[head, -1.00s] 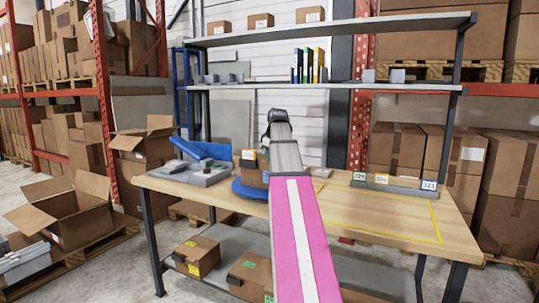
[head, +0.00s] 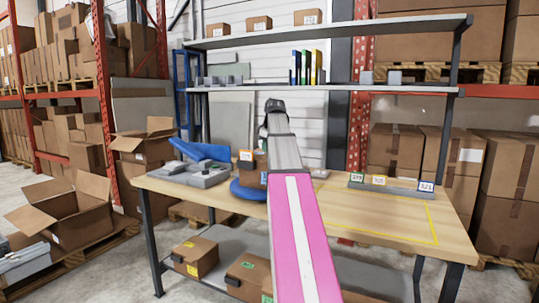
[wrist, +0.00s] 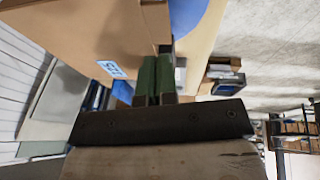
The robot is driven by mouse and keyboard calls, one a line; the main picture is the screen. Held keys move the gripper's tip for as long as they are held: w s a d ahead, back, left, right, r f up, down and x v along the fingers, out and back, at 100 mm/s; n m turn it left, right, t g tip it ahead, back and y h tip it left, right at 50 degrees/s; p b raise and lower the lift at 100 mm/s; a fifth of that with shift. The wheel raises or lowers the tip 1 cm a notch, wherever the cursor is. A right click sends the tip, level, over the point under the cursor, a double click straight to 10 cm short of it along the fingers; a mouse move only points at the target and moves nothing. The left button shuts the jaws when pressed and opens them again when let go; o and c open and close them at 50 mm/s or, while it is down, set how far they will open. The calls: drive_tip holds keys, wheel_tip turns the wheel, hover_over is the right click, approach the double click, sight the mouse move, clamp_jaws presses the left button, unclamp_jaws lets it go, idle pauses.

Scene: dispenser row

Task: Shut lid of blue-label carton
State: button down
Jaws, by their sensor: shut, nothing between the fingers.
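A brown carton (head: 261,160) stands on a round blue turntable (head: 247,191) on the workbench, partly hidden behind my arm. An orange-edged label shows on its upper left and a small bluish patch lower down. In the wrist view a brown carton (wrist: 85,28) with a blue-printed label (wrist: 112,68) fills the upper left, very close. My gripper (wrist: 155,80) is shut and empty, its green fingers beside the carton's edge; I cannot tell whether they touch it. The lid's state is not clear.
A grey fixture (head: 190,174) with a blue sloped part stands left on the workbench (head: 390,215). A grey holder (head: 400,186) with number cards stands at the right, behind a yellow outline. A shelf (head: 325,87) crosses above the bench. Open cartons stand at left.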

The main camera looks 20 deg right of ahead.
drive_tip(key=v, duration=1.1)
drive_tip(key=shift+w, duration=0.3)
drive_tip(key=shift+s, duration=0.1)
